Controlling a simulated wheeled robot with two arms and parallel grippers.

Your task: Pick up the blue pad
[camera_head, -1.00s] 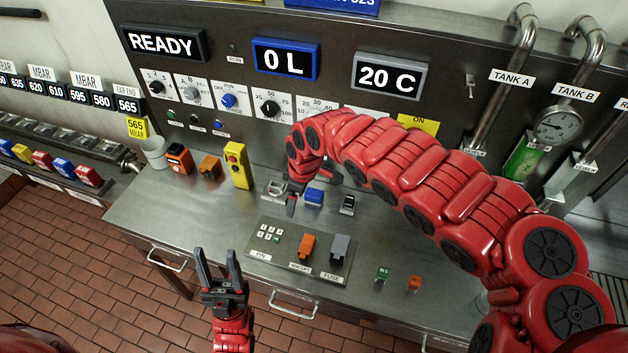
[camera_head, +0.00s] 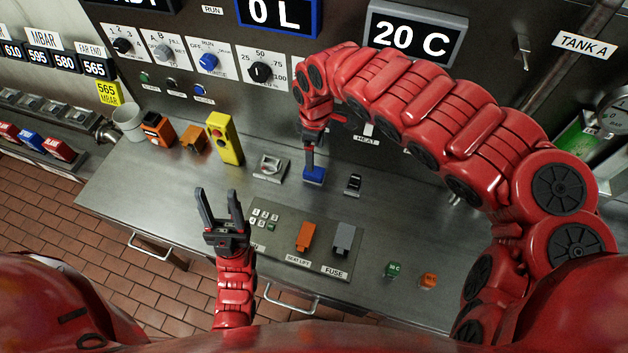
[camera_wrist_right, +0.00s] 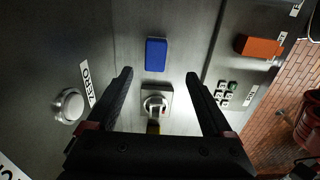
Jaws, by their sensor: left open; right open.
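The blue pad (camera_head: 314,177) lies on the grey steel bench, below the control panel. In the right wrist view the blue pad (camera_wrist_right: 156,54) is a small blue block ahead of the fingertips and roughly between their lines. My right gripper (camera_head: 309,160) points down just over the pad in the head view. In the right wrist view my right gripper (camera_wrist_right: 158,76) is open with nothing between its fingers. My left gripper (camera_head: 219,194) is open and empty near the front edge of the bench, its fingers pointing toward the panel.
A grey switch unit (camera_head: 269,167) stands left of the pad, a black switch (camera_head: 353,184) right of it. A yellow button box (camera_head: 224,139) is further left. In front lies a plate with an orange block (camera_head: 305,236) and a grey fuse block (camera_head: 344,238).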

